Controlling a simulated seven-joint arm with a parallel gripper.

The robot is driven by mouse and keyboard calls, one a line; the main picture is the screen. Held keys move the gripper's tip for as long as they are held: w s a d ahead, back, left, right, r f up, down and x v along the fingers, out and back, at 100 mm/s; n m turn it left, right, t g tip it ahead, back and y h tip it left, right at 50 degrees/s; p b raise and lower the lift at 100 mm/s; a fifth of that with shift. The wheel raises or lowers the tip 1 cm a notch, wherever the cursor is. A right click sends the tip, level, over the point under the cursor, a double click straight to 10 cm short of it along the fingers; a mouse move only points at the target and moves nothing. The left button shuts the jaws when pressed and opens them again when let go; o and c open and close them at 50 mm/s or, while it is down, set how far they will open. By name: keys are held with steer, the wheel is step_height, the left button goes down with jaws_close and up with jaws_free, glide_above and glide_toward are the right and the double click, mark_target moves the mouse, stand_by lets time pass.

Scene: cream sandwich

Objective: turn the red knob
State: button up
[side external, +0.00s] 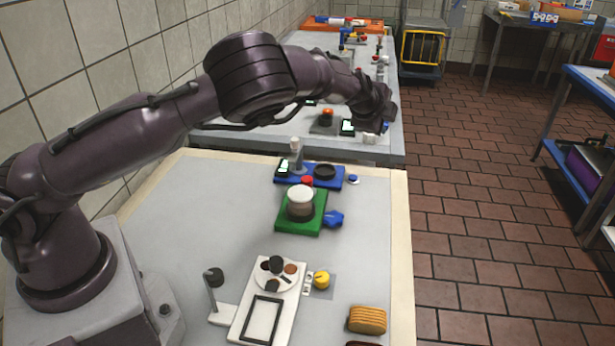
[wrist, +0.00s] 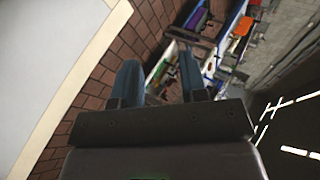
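A small red knob (side external: 307,181) sits between the blue board and the green board on the near table. A second, orange-red knob (side external: 327,112) stands on a grey block on the far table. My gripper (side external: 386,127) is raised at the end of the outstretched arm, well away from the near red knob; its fingers are small and partly hidden in the side view. In the wrist view my gripper (wrist: 160,75) has two bluish fingers standing apart with nothing between them. No red knob can be made out in the wrist view.
The blue board (side external: 334,183) holds a black round plate. The green board (side external: 284,216) carries a white-topped cylinder, with a blue knob (side external: 334,218) beside it. A white tray (side external: 245,319), yellow knob (side external: 321,280) and tan stack of slices (side external: 367,319) lie nearer. The table's left part is clear.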

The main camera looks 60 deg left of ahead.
steer(key=s+f+m+g, duration=0.2)
steer(key=s+m+g, duration=0.2)
steer(key=s+g, duration=0.1)
steer(key=g+y, duration=0.1)
steer(key=g, duration=0.4)
glide_toward(307, 179)
steer(key=x, duration=0.9)
steer(key=shift+a+f, duration=0.1)
steer(key=shift+a, duration=0.05)
steer(key=shift+m, duration=0.3)
steer(key=c, duration=0.6)
